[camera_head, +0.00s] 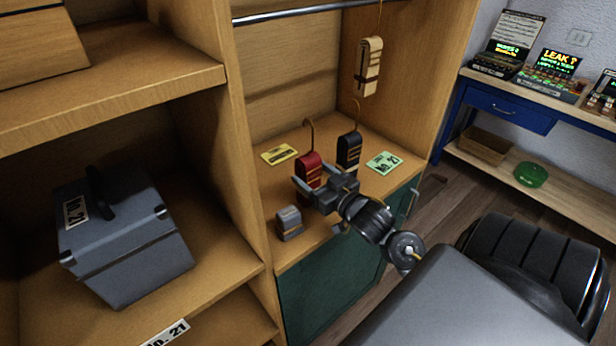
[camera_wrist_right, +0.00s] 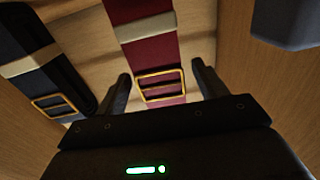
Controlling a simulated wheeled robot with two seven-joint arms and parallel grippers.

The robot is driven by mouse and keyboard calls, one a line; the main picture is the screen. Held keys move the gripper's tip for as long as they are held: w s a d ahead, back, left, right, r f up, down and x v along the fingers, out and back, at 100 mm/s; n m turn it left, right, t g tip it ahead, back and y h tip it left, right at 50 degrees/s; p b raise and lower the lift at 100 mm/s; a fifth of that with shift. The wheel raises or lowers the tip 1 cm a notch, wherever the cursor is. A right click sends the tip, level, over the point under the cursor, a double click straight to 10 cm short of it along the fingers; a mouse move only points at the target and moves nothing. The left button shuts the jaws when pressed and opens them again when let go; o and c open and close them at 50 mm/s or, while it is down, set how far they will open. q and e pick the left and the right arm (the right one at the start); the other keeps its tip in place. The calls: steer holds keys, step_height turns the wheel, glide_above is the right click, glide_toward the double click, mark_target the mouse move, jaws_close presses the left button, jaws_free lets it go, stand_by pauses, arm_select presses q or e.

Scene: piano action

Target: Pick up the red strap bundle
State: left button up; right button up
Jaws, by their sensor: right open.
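The red strap bundle (camera_head: 309,168) stands upright on the wooden shelf in the head view, with a hook rising from its top. In the right wrist view the red strap bundle (camera_wrist_right: 155,55) shows a pale band and a brass buckle. My right gripper (camera_head: 306,186) is open at the bundle's lower part. In the right wrist view its two fingers (camera_wrist_right: 160,88) stand on either side of the buckle area, with gaps visible. Contact cannot be told. My left gripper is not in view.
A black strap bundle (camera_head: 349,150) stands right of the red one. A small grey block (camera_head: 289,223) sits at the front left. A tan bundle (camera_head: 369,68) hangs from the rail (camera_head: 300,12). Yellow (camera_head: 279,154) and green (camera_head: 384,162) cards lie on the shelf. Wooden side walls bound the space.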

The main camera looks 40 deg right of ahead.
steer(key=shift+w, duration=1.15)
steer(key=shift+s, duration=0.1)
steer(key=c, duration=1.1)
steer(key=shift+c, duration=0.4)
